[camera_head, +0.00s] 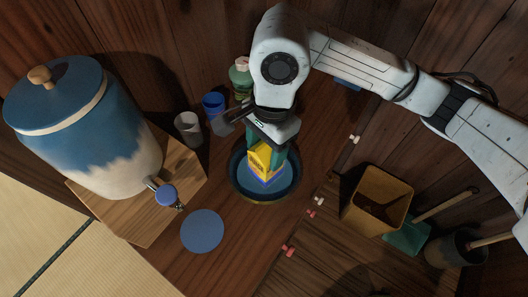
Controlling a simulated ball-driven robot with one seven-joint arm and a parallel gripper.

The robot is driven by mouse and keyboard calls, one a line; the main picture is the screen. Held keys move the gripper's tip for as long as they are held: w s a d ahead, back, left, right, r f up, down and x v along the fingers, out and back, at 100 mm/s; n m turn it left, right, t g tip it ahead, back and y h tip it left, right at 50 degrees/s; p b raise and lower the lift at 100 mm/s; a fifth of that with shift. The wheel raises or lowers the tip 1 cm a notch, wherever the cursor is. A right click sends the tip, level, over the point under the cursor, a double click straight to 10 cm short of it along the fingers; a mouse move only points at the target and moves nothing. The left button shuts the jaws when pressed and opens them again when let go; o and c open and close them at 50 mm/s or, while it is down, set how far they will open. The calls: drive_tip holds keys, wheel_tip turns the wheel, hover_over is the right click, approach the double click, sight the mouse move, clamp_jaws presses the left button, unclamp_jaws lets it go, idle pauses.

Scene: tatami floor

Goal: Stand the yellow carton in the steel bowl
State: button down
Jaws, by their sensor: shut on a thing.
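The yellow carton (262,163), with a blue lower edge, is held between the teal fingers of my gripper (268,158). The gripper is shut on it from above. The carton looks roughly upright, a little tilted in the picture. It overlaps the inside of a round bowl (240,190) with a dark rim and a bluish inside, which I take for the steel bowl. I cannot tell whether the carton's base touches the bowl's bottom. My gripper and wrist hide the carton's top and part of the bowl's far rim.
A large blue and cream jar (85,125) with a tap stands on a wooden block at left. Behind the bowl are a white cup (188,128), a blue cup (213,105) and a green bottle (240,78). A blue disc (202,231) lies in front. A brown bin (377,200) stands right.

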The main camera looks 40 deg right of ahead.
drive_tip(key=shift+w+f+p, duration=0.2)
drive_tip(key=shift+f+p, duration=0.15)
drive_tip(key=shift+f, duration=1.4)
drive_tip(key=shift+f+b, duration=0.2)
drive_tip(key=shift+b, duration=0.1)
drive_tip(key=shift+c, duration=1.5)
unclamp_jaws()
drive_tip(key=shift+r, duration=0.15)
drive_tip(key=shift+r+p, duration=0.15)
drive_tip(key=shift+p, duration=0.25)
drive_tip(key=r, duration=0.4)
drive_tip(key=d+r+b, duration=0.1)
drive_tip(key=r, duration=0.6)
drive_tip(key=shift+d+r, duration=0.2)
drive_tip(key=shift+r, duration=0.15)
drive_tip(key=shift+w, duration=0.1)
